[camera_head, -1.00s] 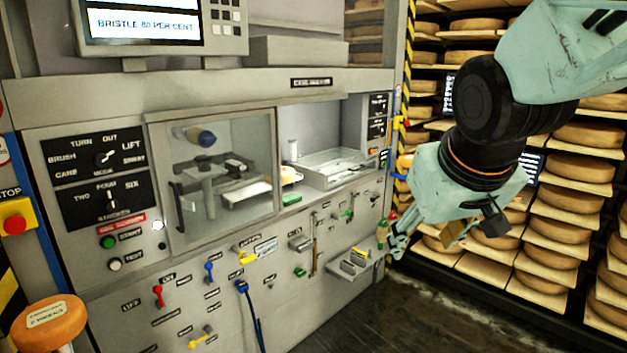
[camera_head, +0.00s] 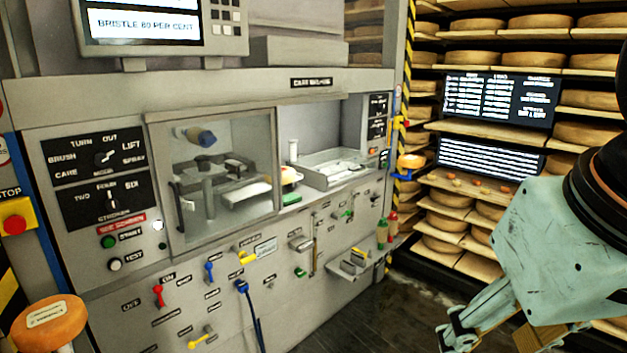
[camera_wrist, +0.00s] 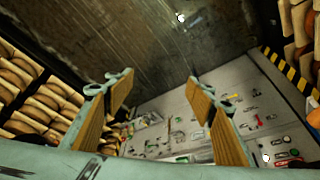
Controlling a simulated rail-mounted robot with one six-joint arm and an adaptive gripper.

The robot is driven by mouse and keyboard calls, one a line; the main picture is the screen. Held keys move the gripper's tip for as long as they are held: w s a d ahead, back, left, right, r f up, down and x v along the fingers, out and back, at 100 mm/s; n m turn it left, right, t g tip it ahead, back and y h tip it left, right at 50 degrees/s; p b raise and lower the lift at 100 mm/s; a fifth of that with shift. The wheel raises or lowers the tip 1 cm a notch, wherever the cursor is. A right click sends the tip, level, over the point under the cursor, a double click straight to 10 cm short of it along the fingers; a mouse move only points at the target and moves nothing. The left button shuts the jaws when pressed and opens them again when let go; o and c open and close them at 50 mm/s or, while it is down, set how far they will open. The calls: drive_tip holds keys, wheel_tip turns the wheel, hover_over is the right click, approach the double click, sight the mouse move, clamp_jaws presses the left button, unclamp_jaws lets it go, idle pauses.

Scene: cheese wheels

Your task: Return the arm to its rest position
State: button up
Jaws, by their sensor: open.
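My arm, pale green with black joints, reaches in from the right edge of the head view. My gripper (camera_head: 462,335) is at the lower right there, cut off by the bottom edge and clear of the grey machine. In the wrist view my gripper (camera_wrist: 158,88) shows its two wood-faced fingers wide apart, with nothing between them. Beyond the fingers lie the dark floor and the machine's front panel (camera_wrist: 180,125), seen at a slant. Most of the upper arm is out of view.
The grey machine (camera_head: 215,85) with levers, knobs and a glass window fills the left and middle. Shelves of cheese wheels (camera_head: 535,52) and two black screens (camera_head: 500,100) stand at the back right. An orange wheel (camera_head: 48,322) sits front left. Dark floor (camera_head: 400,310) lies clear between.

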drive_tip(key=shift+s+a+f, duration=0.1)
drive_tip(key=shift+s+f, duration=0.05)
drive_tip(key=shift+s, duration=0.95)
drive_tip(key=shift+s+a+f, duration=0.1)
drive_tip(key=shift+s, duration=0.95)
